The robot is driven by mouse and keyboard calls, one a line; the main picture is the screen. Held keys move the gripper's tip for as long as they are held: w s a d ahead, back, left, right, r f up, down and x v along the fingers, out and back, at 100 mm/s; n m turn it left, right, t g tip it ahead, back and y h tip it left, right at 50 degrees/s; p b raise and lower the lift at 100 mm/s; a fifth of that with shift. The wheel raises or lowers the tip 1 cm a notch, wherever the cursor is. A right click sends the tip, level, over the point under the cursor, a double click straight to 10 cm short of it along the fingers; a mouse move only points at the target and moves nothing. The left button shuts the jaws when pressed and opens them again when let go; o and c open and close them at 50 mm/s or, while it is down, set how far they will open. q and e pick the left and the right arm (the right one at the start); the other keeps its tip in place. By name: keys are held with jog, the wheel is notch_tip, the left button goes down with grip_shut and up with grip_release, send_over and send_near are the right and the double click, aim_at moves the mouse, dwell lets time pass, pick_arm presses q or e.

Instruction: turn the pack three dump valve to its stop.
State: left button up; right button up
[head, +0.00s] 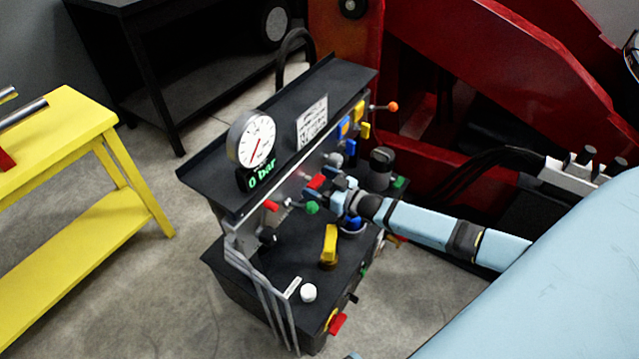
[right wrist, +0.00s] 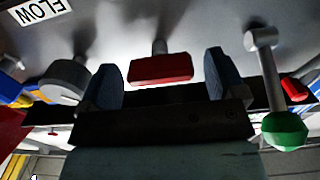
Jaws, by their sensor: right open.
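The hydraulic unit (head: 295,75) stands in the middle of the head view, with several valves and knobs on its front panel. A red valve handle (head: 316,181) sticks out of that panel, and it also shows in the right wrist view (right wrist: 160,70) on a short grey stem. No label reads as pack three, so I cannot tell from lettering which valve it is. My right gripper (head: 332,186) is open at the panel. In the right wrist view its two fingers (right wrist: 163,72) stand either side of the red handle, with gaps on both sides. My left gripper is not in view.
A green-ball lever (head: 312,208) sits close beside my right gripper. A gauge (head: 257,139) above reads 0 bar. A yellow bench (head: 78,112) stands left, with clear floor between.

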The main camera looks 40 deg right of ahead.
jog(key=c, duration=0.9)
jog(key=shift+n, duration=0.4)
jog(key=n+p, duration=0.1)
jog(key=n, duration=0.2)
jog(key=shift+n, duration=0.4)
jog(key=n, duration=0.4)
jog(key=shift+a, duration=0.15)
jog(key=n, duration=0.3)
jog(key=n+b, duration=0.1)
jog(key=n, duration=0.1)
jog(key=shift+s+f+n, duration=0.1)
jog(key=shift+f+n, duration=0.1)
jog(key=shift+n, duration=0.2)
jog(key=shift+n+b, duration=0.5)
jog(key=shift+n, duration=1.2)
